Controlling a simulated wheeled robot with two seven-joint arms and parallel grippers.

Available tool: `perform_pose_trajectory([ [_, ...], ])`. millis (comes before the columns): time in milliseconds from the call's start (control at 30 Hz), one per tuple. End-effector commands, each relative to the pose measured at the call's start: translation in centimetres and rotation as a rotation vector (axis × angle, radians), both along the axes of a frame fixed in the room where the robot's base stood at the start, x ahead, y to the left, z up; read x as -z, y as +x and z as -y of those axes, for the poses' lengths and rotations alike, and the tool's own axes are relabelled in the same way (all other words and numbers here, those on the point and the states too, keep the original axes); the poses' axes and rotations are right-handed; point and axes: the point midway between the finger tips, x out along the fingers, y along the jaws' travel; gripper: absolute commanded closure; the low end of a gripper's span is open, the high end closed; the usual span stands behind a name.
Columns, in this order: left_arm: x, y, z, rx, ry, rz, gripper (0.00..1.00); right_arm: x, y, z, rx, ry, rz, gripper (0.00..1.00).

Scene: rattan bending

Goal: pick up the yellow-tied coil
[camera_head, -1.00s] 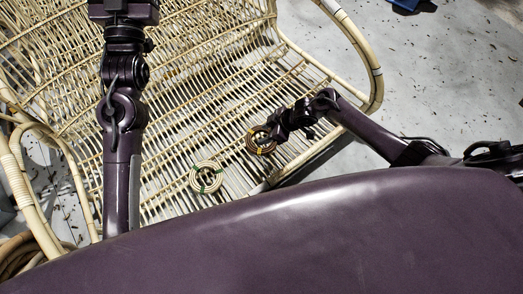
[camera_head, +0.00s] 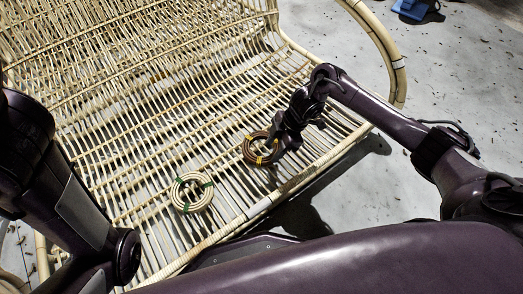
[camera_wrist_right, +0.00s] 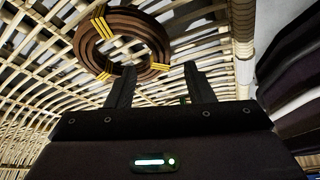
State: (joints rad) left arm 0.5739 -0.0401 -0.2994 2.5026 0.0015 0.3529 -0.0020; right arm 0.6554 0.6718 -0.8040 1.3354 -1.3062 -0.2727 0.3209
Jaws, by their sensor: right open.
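The yellow-tied coil (camera_head: 248,150) is a brown ring with yellow bindings, lying on the rattan slats near the seat's front edge. My right gripper (camera_head: 276,146) is at its right side in the head view, partly covering it. In the right wrist view the coil (camera_wrist_right: 84,44) lies ahead and to the left, with its near rim by the tip of the left finger. I cannot tell whether a finger touches the coil. My left gripper is out of view.
A pale coil with green ties (camera_head: 192,206) lies on the slats to the left and nearer. The rattan seat (camera_head: 130,140) has a raised curved arm (camera_head: 396,72) at right. Grey floor and a blue object (camera_head: 412,8) are beyond. My left arm stands at the left edge.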

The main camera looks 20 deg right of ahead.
Motion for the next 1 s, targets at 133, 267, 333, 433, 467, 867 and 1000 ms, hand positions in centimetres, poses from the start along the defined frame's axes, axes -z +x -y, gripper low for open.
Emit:
perform_pose_trajectory([
  [133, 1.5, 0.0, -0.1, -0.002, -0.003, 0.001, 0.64, 1.6, 0.0, -0.5, -0.001, 0.000, 0.001, 0.52],
  [267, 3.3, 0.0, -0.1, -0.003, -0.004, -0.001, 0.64, 3.2, -0.1, -1.2, 0.000, 0.000, 0.001, 0.52],
  [333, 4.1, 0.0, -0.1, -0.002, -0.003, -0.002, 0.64, 4.1, -0.1, -1.7, 0.000, 0.001, 0.000, 0.52],
  [433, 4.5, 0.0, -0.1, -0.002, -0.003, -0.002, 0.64, 4.6, 0.0, -2.0, 0.001, 0.001, 0.002, 0.52],
  [467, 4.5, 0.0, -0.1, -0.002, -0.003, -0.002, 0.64, 4.6, 0.0, -2.1, 0.002, 0.000, 0.001, 0.52],
  [867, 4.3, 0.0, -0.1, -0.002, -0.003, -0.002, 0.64, 4.4, 0.0, -2.0, 0.002, 0.000, 0.001, 0.78],
  [1000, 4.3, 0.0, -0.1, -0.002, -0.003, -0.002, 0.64, 4.4, 0.0, -2.0, 0.002, 0.000, 0.001, 0.97],
])
